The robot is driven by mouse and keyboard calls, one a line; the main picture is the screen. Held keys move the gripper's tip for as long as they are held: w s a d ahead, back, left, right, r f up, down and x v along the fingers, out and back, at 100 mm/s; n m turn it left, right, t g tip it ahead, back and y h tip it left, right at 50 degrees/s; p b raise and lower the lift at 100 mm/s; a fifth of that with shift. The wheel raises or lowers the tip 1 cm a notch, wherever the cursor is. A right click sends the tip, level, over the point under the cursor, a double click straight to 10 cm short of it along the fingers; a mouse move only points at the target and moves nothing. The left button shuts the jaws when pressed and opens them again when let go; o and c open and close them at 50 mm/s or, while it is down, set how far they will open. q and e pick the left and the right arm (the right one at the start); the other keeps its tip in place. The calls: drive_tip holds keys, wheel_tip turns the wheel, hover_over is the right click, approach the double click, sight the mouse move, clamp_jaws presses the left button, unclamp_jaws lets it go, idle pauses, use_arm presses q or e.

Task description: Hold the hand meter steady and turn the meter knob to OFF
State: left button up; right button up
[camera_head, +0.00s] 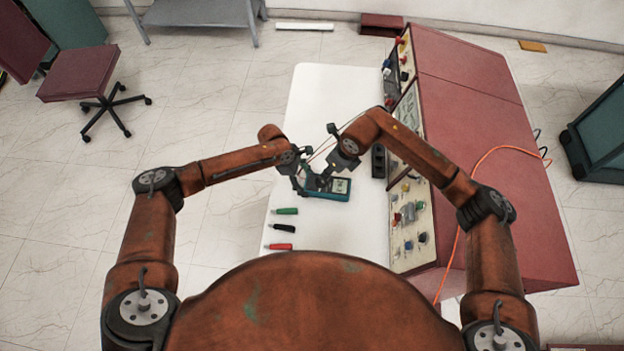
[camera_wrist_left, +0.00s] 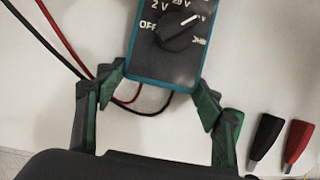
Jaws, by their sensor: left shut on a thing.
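The hand meter (camera_head: 340,187), dark with a teal edge, lies on the white table. Its lower end also shows in the left wrist view (camera_wrist_left: 150,65). My left gripper (camera_head: 302,183) is shut on the meter, with green fingers on both sides of its lower end. The meter knob (camera_wrist_left: 178,40) has a pale pointer line aimed up and right, away from the OFF mark (camera_wrist_left: 148,25) at its left.
Green (camera_head: 286,211), black (camera_head: 283,228) and red (camera_head: 279,246) handles lie on the table (camera_head: 330,235) in front of the meter. A red console (camera_head: 470,150) stands along the table's right side. Red and black leads (camera_wrist_left: 72,40) run by the meter's left side.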

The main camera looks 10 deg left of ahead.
sight(321, 180)
drive_tip(key=w+a+r+m+g+h, duration=0.2)
drive_tip(key=a+r+h, duration=0.1)
wheel_tip(321, 180, down, 12)
idle(0.7)
drive_tip(key=shift+c, duration=0.3)
clamp_jaws()
